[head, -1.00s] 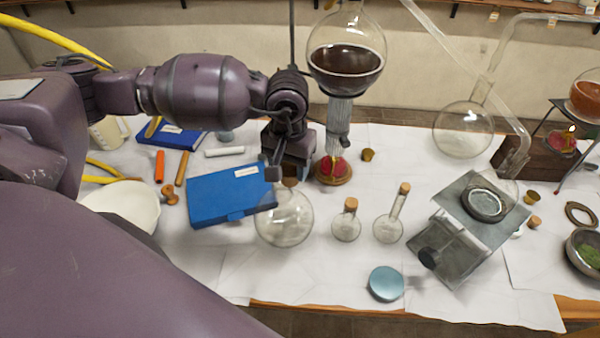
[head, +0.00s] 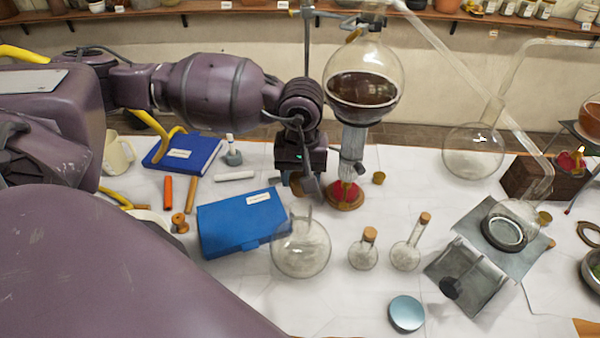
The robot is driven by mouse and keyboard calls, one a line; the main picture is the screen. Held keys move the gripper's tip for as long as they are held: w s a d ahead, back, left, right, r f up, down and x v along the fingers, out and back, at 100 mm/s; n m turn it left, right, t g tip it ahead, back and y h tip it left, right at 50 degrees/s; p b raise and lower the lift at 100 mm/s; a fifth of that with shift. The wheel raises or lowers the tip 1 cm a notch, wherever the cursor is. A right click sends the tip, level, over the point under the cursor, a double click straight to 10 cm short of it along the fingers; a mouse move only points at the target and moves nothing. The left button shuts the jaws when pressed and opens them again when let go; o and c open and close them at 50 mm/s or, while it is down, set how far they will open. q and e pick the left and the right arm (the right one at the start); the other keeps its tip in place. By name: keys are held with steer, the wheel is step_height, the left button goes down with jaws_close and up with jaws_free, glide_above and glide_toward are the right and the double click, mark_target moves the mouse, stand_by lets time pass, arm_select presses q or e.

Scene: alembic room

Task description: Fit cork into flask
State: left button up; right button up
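A round clear glass flask (head: 300,258) stands on the white-covered table in the middle of the head view, its narrow neck open at the top. My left gripper (head: 298,184) is above and just behind this neck, pointing down. A small brown cork (head: 296,181) shows between its dark fingers, partly hidden by the nearer finger. The cork is apart from the flask neck. Two small flasks, one squat (head: 363,254) and one long-necked (head: 407,256), stand to the right, both stoppered with corks. My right gripper is not in view.
A blue box (head: 240,224) lies left of the flask. A burner (head: 346,192) under a dark-filled glass vessel (head: 364,85) stands close to the right of my gripper. A loose cork (head: 379,178) and a blue-lidded round dish (head: 406,313) are farther right.

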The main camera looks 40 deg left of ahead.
mark_target(301, 200)
arm_select(q)
steer(key=shift+f, duration=1.15)
steer(key=shift+f+b, duration=0.45)
steer(key=shift+f, duration=0.8)
steer(key=shift+a, duration=0.1)
steer(key=shift+f+b, duration=0.25)
steer(key=shift+b, duration=0.4)
steer(key=shift+f+b, duration=0.65)
steer(key=shift+b, duration=0.2)
stand_by(0.4)
steer(key=shift+b, duration=0.4)
stand_by(0.7)
steer(key=shift+f+b, duration=0.5)
steer(key=shift+b, duration=0.4)
stand_by(1.6)
